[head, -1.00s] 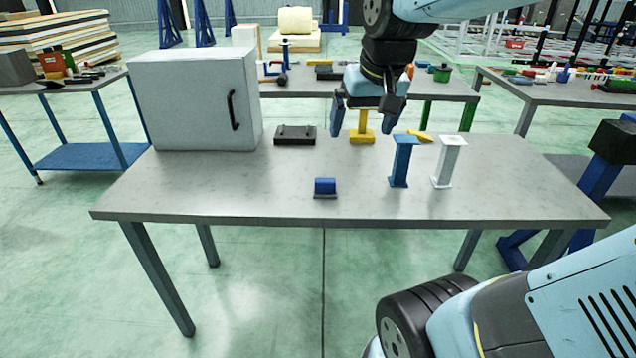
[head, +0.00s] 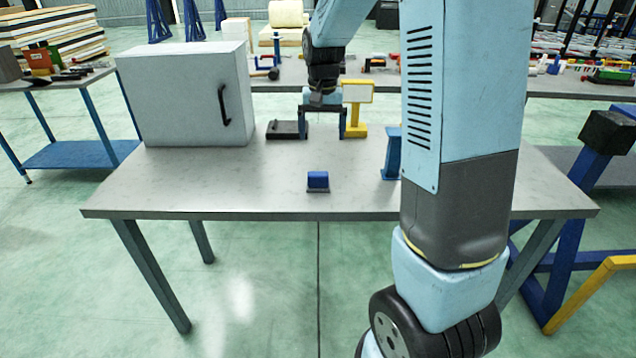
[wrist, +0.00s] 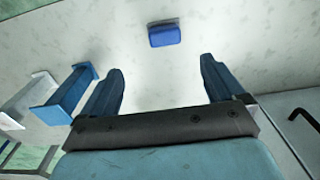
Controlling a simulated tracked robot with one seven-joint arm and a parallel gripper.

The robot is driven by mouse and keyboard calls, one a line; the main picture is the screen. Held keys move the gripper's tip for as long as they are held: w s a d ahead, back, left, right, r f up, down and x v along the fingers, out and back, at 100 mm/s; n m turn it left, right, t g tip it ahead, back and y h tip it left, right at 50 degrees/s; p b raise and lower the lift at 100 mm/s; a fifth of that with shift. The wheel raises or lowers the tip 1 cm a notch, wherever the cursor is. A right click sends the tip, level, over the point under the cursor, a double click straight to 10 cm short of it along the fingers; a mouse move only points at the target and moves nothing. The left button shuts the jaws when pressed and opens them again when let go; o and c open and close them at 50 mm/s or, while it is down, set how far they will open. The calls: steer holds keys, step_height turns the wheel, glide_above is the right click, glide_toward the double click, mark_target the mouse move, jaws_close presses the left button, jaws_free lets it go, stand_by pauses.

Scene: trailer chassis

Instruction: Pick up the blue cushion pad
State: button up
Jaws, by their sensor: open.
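The blue cushion pad (head: 318,180) is a small blue block on a dark base on the grey table (head: 240,195), near its front edge. It also shows in the wrist view (wrist: 165,35) at the top middle, beyond the fingertips. My gripper (head: 322,136) is open and empty, above the table and behind the pad in the head view. In the wrist view its two blue fingers (wrist: 160,75) are wide apart, with bare table between them. The pad is apart from both fingers.
A white cabinet (head: 180,95) stands at the back left of the table, with a dark block (head: 285,130) beside it. A yellow stand (head: 357,95) is near my gripper. A blue post (head: 391,155) and white post (wrist: 25,100) stand to one side. The table around the pad is clear.

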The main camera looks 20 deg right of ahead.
mark_target(318, 173)
steer(key=f, duration=0.9)
steer(key=shift+w+f, duration=0.25)
steer(key=shift+w, duration=0.15)
steer(key=shift+w+a+f, duration=0.1)
steer(key=shift+a+f, duration=0.1)
steer(key=shift+f, duration=1.1)
steer(key=shift+a+f, duration=0.2)
steer(key=shift+f, duration=1.1)
steer(key=c, duration=1.2)
steer(key=shift+c, duration=0.3)
steer(key=shift+r, duration=0.1)
